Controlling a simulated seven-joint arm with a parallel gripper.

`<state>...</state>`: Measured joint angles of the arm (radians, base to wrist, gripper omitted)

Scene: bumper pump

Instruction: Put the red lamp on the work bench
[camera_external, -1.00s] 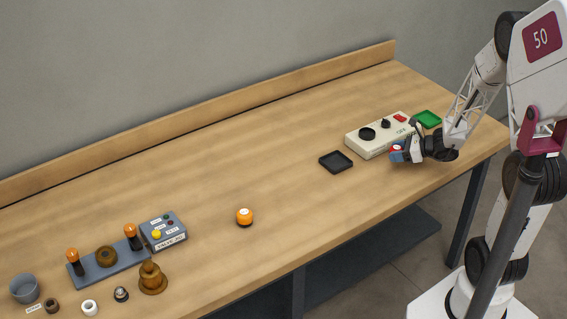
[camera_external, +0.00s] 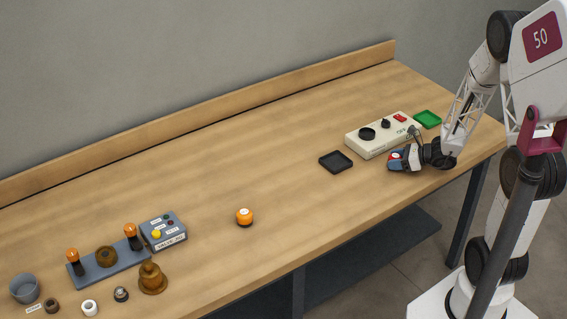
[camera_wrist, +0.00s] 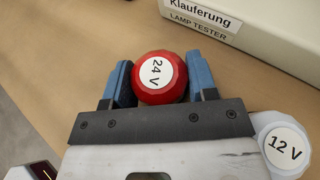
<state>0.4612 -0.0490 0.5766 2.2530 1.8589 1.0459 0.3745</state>
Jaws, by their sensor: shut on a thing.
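The red lamp (camera_wrist: 160,78), with a round white "24 V" label on top, sits between the two blue fingers of my gripper (camera_wrist: 160,85). The fingers are shut on its sides. In the outside view, my gripper (camera_external: 396,160) is low over the work bench (camera_external: 300,180), in front of the cream lamp tester (camera_external: 376,145). The lamp's underside is hidden, so I cannot tell whether it touches the bench top.
A white "12 V" lamp (camera_wrist: 285,148) is close beside my gripper. A black tray (camera_external: 336,161) lies to the left and a green tray (camera_external: 428,119) behind. An orange lamp (camera_external: 245,217) stands mid-bench. Bare wood lies between it and the black tray.

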